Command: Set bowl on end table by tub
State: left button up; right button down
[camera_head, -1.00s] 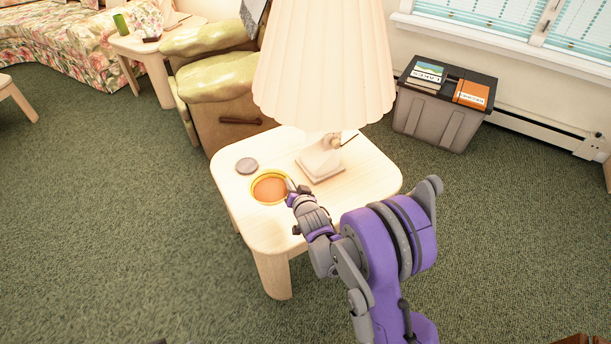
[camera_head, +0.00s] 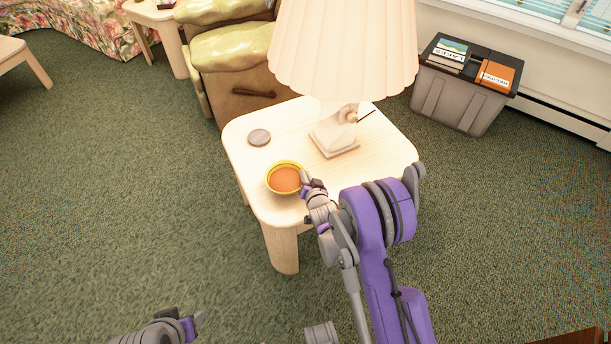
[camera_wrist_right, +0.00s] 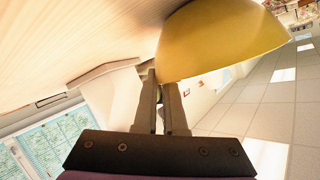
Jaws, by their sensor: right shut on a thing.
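The yellow bowl (camera_head: 285,178), orange inside, is at the near left part of the pale wooden end table (camera_head: 252,180). My right gripper (camera_head: 306,181) is shut on the bowl's right rim. In the right wrist view the bowl (camera_wrist_right: 222,45) fills the top, by my fingertips (camera_wrist_right: 160,82), with the tabletop (camera_wrist_right: 80,35) close behind it. I cannot tell whether its base touches the table. The grey tub (camera_head: 455,98) with a dark lid stands on the floor behind right of the table. My left gripper (camera_head: 198,318) shows only partly at the bottom edge; its jaw opening is unclear.
A lamp (camera_head: 335,138) with a wide cream shade (camera_head: 343,45) stands on the table behind the bowl. A dark round coaster (camera_head: 259,137) lies behind left of the bowl. Books (camera_head: 495,75) lie on the tub. An armchair (camera_head: 232,70) stands behind the table. Carpet at left is clear.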

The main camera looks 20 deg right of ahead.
jog(key=shift+f, duration=0.15)
jog(key=c, duration=1)
grip_release()
jog(key=shift+r, duration=0.25)
jog(key=s+a+r+n+g, duration=0.1)
jog(key=s+r, duration=0.4)
jog(key=s, duration=0.7)
jog(key=s+r+n+g, duration=0.3)
jog(key=s+r+g, duration=0.2)
jog(key=s, duration=0.8)
jog(key=s+a+r+n+g, duration=0.1)
jog(key=s+r, duration=0.4)
jog(key=s, duration=0.8)
jog(key=shift+a+n+g+y+p, duration=0.35)
jog(key=shift+n+g, duration=0.25)
jog(key=shift+g, duration=0.6)
